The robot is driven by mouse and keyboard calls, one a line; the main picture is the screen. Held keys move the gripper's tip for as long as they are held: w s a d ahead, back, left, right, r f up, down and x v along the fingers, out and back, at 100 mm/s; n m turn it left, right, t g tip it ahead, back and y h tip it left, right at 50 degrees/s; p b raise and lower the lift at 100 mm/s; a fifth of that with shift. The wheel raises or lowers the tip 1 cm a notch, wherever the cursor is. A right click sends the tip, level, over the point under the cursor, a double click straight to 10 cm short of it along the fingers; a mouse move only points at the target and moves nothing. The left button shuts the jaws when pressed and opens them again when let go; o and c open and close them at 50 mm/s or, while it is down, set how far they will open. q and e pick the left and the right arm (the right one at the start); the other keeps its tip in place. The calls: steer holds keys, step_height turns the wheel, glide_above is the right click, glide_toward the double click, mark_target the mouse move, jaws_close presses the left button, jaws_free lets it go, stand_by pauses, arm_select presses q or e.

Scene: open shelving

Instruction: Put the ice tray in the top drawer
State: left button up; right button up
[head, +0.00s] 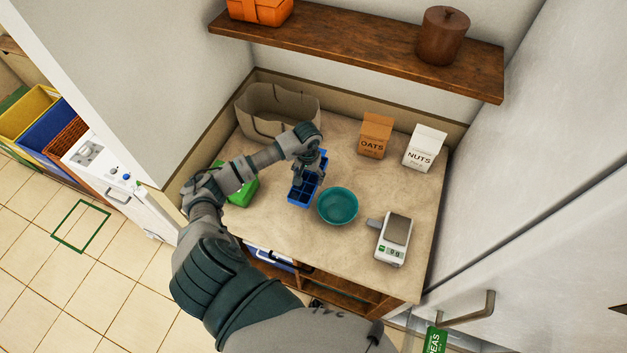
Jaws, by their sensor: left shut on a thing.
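The blue ice tray (301,193), with square compartments, is on or just above the beige counter, left of a teal bowl. My left arm reaches in from the lower left. Its gripper (309,170) is over the far part of the tray and shut on it. The fingers partly hide the tray, and I cannot tell whether it is lifted. Below the counter's front edge is a wooden unit (345,291) with something blue and white at its left; I cannot make out which part is the top drawer. My right gripper is out of view.
The teal bowl (337,206) sits close right of the tray. A green box (243,191) is left, partly behind my arm. A fabric bin (262,112), oats box (375,136), nuts box (424,148) and scale (393,239) stand around. A wooden shelf (360,45) hangs above.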

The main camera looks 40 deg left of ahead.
arm_select(q)
steer(key=shift+f+p, duration=0.4)
steer(key=shift+f, duration=2.4)
steer(key=shift+f, duration=0.1)
steer(key=o, duration=1.3)
steer(key=shift+c, duration=0.2)
